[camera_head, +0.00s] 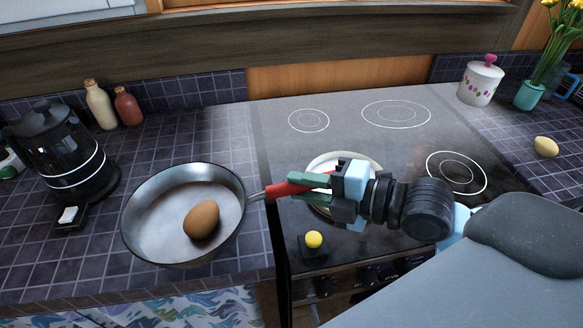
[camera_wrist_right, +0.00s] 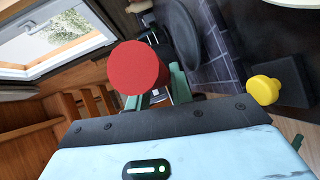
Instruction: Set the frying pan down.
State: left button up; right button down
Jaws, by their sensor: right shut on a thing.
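The frying pan (camera_head: 160,225) is grey with a red handle (camera_head: 288,188). It appears over the tiled counter left of the stove, with a brown egg (camera_head: 202,220) inside. My right gripper (camera_head: 312,188) is shut on the red handle, above the stove's front left part. The handle's round red end (camera_wrist_right: 140,68) fills the middle of the right wrist view, with the pan's dark side (camera_wrist_right: 180,32) behind it. I cannot tell whether the pan's base touches the counter. My left gripper is not in view.
A black kettle (camera_head: 65,150) and two bottles (camera_head: 101,105) stand left of the pan. The black stove (camera_head: 350,135) has a pale round shape partly hidden under my gripper. A yellow knob (camera_head: 314,239) sits at its front. A lidded pot (camera_head: 480,84) stands at the back right.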

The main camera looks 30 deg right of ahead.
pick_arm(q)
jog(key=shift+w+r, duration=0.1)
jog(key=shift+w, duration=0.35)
pick_arm(e)
jog(key=w+d, duration=0.3)
jog(key=w, duration=0.5)
jog(key=shift+w+f, duration=0.15)
jog(key=shift+w, duration=0.2)
pick_arm(q)
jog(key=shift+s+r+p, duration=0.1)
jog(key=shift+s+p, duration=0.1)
jog(key=shift+p, duration=0.1)
pick_arm(e)
jog(key=shift+d+f, duration=0.1)
jog(key=shift+f, duration=1.8)
jog(key=c, duration=1.6)
grip_release()
jog(key=shift+f, duration=0.15)
jog(key=shift+c, duration=0.2)
jog(key=o, duration=0.4)
jog(key=shift+s, duration=0.1)
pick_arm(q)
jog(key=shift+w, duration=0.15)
